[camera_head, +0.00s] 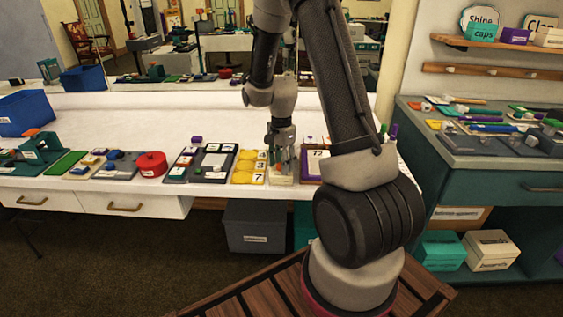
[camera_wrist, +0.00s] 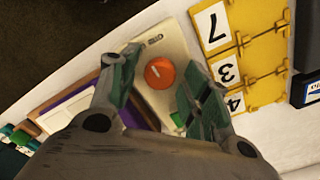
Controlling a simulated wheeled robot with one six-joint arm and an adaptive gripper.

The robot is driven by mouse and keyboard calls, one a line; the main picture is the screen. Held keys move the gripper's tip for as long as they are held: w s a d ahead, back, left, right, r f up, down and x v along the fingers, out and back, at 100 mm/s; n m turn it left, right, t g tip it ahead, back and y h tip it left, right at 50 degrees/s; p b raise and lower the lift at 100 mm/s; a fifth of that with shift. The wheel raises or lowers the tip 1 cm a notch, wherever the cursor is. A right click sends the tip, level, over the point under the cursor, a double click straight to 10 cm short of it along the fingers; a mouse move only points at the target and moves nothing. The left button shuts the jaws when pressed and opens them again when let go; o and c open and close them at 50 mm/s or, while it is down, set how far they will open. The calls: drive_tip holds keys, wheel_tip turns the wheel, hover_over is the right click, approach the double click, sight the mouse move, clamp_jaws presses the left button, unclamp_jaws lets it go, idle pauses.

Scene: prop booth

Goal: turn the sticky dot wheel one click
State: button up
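In the wrist view, an orange round piece (camera_wrist: 159,73), which looks like the sticky dot wheel, sits on a cream base (camera_wrist: 172,38). A small green spot (camera_wrist: 178,119) shows on the base below it. My gripper (camera_wrist: 161,66) is open, with one finger on each side of the orange piece and visible gaps between. I cannot tell how far above the base the fingertips are. In the head view my gripper (camera_head: 282,155) points down over the same cream base (camera_head: 283,181), and it partly hides the orange piece.
Yellow number cards (camera_head: 248,168) lie close on the left of the base. A purple-framed board (camera_head: 314,165) stands close on the right. Farther left are a red round box (camera_head: 151,164) and blue bins (camera_head: 25,112). The white counter (camera_head: 225,115) is clear behind.

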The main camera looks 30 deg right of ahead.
drive_tip(key=c, duration=0.8)
drive_tip(key=shift+n, duration=0.3)
drive_tip(key=n, duration=0.3)
drive_tip(key=shift+n, duration=0.3)
drive_tip(key=n, duration=0.9)
drive_tip(key=shift+n, duration=2.2)
